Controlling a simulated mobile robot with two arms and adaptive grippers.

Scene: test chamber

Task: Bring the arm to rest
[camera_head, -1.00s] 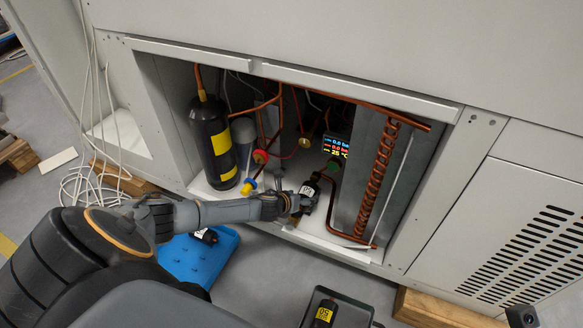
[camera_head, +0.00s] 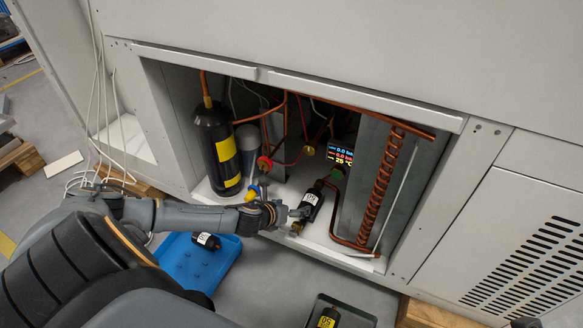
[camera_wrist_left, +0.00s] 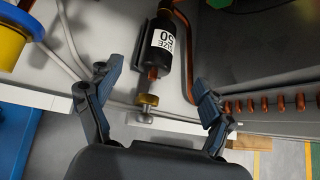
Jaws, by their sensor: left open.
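My left gripper (camera_head: 297,213) reaches in from the left to the front lip of the open machine bay. It is open and empty. A black cylinder (camera_head: 311,203) with a white label stands in the bay, joined to copper pipe, just right of the fingertips. In the left wrist view the same cylinder (camera_wrist_left: 167,52), marked "SIZE 50", lies beyond and between the spread fingers of the gripper (camera_wrist_left: 153,80). A brass fitting shows at its near end. The fingers do not appear to touch it. My right gripper is not in view.
A blue tray (camera_head: 177,266) holds a black cylinder (camera_head: 207,241) below my arm. A dark tray (camera_head: 364,320) with another cylinder (camera_head: 327,318) is at the bottom. A large black tank (camera_head: 214,150), a display (camera_head: 340,156) and a copper coil (camera_head: 383,180) crowd the bay.

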